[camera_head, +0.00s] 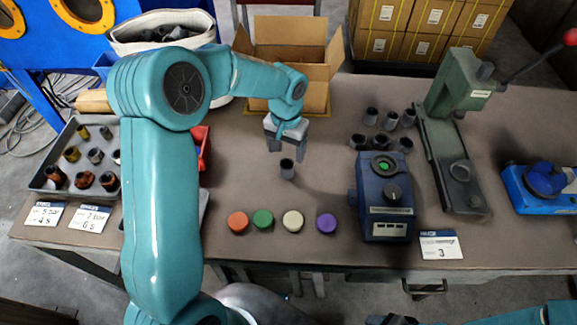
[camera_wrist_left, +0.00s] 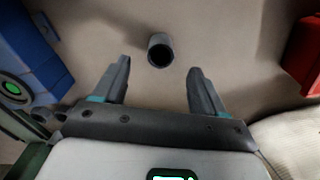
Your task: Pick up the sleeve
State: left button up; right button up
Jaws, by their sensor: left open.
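A dark grey hollow sleeve (camera_head: 287,169) stands upright and alone near the middle of the table. My left gripper (camera_head: 287,148) is above it in the head view, fingers pointing down. In the left wrist view the sleeve (camera_wrist_left: 160,50) lies just beyond and between the two open fingertips of my left gripper (camera_wrist_left: 158,75). The fingers look apart from it, with nothing between them. More dark sleeves (camera_head: 384,125) stand in a cluster behind the blue device. My right gripper is not clearly seen; part of a teal arm shows at the bottom right.
A blue device with a green light (camera_head: 385,200) stands right of the sleeve. Orange, green, cream and purple caps (camera_head: 292,221) lie in front. A tray of rusty parts (camera_head: 60,150) is at left, an open cardboard box (camera_head: 285,60) behind, a green press (camera_head: 450,140) at right.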

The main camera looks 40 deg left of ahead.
aim_at(286, 165)
pick_arm(q)
jog(key=f, duration=0.3)
jog(key=shift+s+a, duration=0.1)
jog(key=shift+s, duration=0.1)
jog(key=f, duration=0.3)
jog(key=f+p, duration=0.1)
jog(key=f, duration=0.1)
jog(key=shift+w+f, duration=0.1)
jog(key=shift+w, duration=0.25)
grip_shut()
